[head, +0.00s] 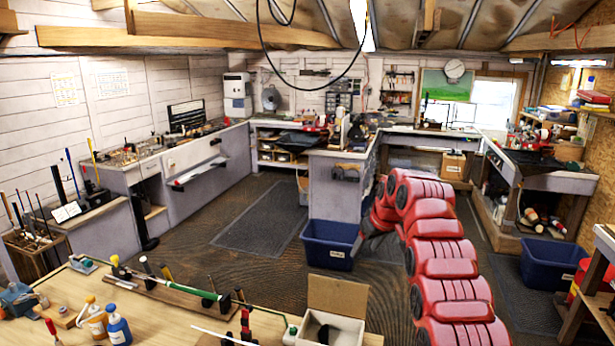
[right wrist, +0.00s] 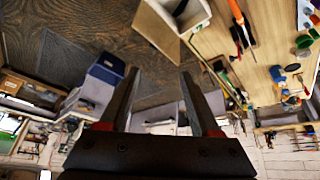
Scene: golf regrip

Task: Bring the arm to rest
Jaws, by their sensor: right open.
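My right arm is red and segmented. It rises from the bottom right of the head view and bends over toward the left. Its dark right gripper (head: 371,241) hangs in the air and overlaps the right edge of a blue bin in the picture. In the right wrist view the two dark fingers of the right gripper (right wrist: 159,73) stand apart, with nothing between them. My left gripper is not in view.
A wooden workbench (head: 150,318) in front holds a golf club with a green shaft (head: 185,289), bottles (head: 118,325) and an open cardboard box (head: 336,299). Blue bins (head: 328,245) (head: 551,264) stand on the floor. Open floor lies around the mat (head: 262,218).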

